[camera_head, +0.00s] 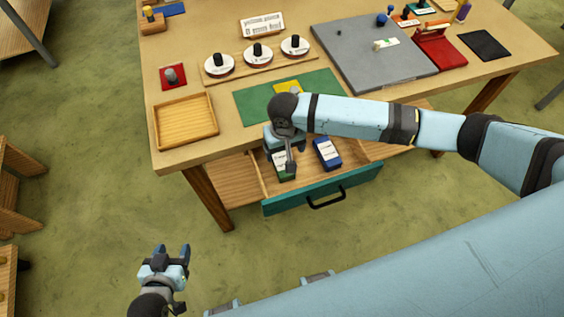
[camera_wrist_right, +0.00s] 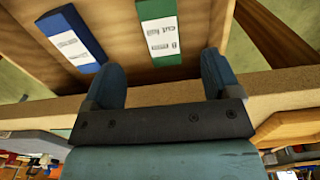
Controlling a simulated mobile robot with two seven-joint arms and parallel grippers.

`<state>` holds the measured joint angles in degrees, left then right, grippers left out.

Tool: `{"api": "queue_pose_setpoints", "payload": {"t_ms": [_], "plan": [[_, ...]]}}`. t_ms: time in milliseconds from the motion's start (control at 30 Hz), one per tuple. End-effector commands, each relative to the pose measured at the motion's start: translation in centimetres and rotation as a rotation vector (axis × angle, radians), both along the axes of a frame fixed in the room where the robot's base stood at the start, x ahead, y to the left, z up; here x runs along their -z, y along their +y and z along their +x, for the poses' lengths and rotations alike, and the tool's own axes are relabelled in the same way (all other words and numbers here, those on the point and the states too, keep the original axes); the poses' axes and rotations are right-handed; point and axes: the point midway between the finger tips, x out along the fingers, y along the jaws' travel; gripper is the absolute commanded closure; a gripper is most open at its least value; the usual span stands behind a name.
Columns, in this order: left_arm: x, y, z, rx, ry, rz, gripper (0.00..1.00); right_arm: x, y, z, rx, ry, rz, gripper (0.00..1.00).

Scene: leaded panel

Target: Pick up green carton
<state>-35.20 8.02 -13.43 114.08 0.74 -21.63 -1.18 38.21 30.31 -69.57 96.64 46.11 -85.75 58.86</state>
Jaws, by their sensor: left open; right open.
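The green carton (camera_head: 284,168) lies in the open drawer, next to the blue carton (camera_head: 327,153). Its white label faces up. In the right wrist view the green carton (camera_wrist_right: 162,32) shows just beyond the fingertips, with the blue carton (camera_wrist_right: 70,38) to its left. My right gripper (camera_head: 288,168) is over the drawer, above the green carton and partly hiding it in the head view. In the wrist view its jaws (camera_wrist_right: 160,82) are apart with nothing between them. My left gripper (camera_head: 172,252) is open and empty over the floor, left of the drawer.
The drawer (camera_head: 325,193) has a teal front and black handle and hangs out below the table edge. Above it on the table (camera_head: 187,85) are a green mat (camera_head: 255,104), a wooden tray (camera_head: 186,136) and a grey board (camera_head: 350,50).

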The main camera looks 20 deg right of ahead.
Motion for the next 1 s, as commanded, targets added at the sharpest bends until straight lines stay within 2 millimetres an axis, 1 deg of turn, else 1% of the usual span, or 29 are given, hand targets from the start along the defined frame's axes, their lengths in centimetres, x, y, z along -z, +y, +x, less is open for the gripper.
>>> {"api": "queue_pose_setpoints", "payload": {"t_ms": [33, 100, 200, 467, 700, 800, 1000], "plan": [[-0.1, 0.0, 0.0, 0.000, -0.001, 0.000, 0.44, 1.1, 0.0, 0.0, 0.000, 0.003, -0.002, 0.17], [-0.2, 0.0, 0.0, 0.000, -0.002, -0.001, 0.44, 2.4, 0.0, 0.0, 0.000, 0.001, -0.001, 0.17], [-0.3, -0.1, 0.1, -0.001, -0.004, -0.002, 0.44, 3.9, 0.0, 0.0, 0.000, 0.000, -0.001, 0.17], [-0.5, -0.1, 0.1, 0.000, -0.004, -0.003, 0.44, 5.8, 0.0, 0.0, -0.001, -0.001, 0.000, 0.17], [-0.9, -0.1, 0.1, 0.000, -0.003, -0.002, 0.44, 9.3, 0.0, 0.0, -0.002, -0.001, 0.001, 0.17], [-0.8, -0.1, 0.0, 0.000, -0.003, -0.002, 0.44, 10.1, 0.0, 0.0, -0.002, -0.001, 0.000, 0.17], [-0.7, -0.1, 0.0, 0.000, -0.001, -0.002, 0.44, 10.2, 0.0, -0.1, -0.003, -0.002, 0.002, 0.17]]}}
